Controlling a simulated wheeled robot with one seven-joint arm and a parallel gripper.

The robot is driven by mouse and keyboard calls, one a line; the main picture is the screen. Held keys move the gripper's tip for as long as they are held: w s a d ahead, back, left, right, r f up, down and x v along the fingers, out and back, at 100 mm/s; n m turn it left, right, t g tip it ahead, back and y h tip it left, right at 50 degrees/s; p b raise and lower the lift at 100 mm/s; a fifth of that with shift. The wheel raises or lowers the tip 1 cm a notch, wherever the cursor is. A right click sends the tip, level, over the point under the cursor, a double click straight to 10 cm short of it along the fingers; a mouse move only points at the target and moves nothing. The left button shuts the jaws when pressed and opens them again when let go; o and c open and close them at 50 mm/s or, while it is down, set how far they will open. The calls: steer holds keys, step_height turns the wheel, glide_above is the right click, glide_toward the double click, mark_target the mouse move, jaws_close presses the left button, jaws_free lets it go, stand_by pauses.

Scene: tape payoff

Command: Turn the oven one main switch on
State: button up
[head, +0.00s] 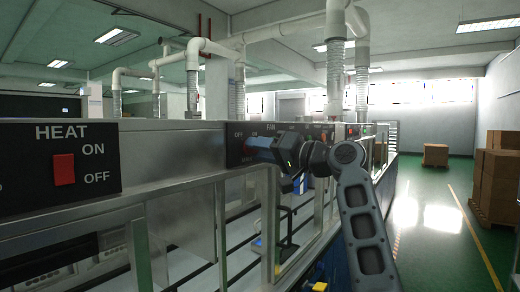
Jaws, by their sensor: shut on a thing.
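My gripper (275,151) is dark, at the end of my arm, and reaches left to a black control panel (233,152) on the oven's metal side.
A metal frame with upright posts (222,218) runs along the machine below the panels. White pipes (268,33) and flexible ducts rise above it. Cardboard boxes (497,178) stand at the right. The green floor (435,225) between is open.

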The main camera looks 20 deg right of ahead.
steer(key=o, duration=1.1)
steer(key=shift+c, duration=0.2)
steer(key=b+v, duration=0.2)
steer(key=v, duration=0.5)
steer(key=shift+s+d, duration=0.25)
steer(key=shift+s, duration=0.05)
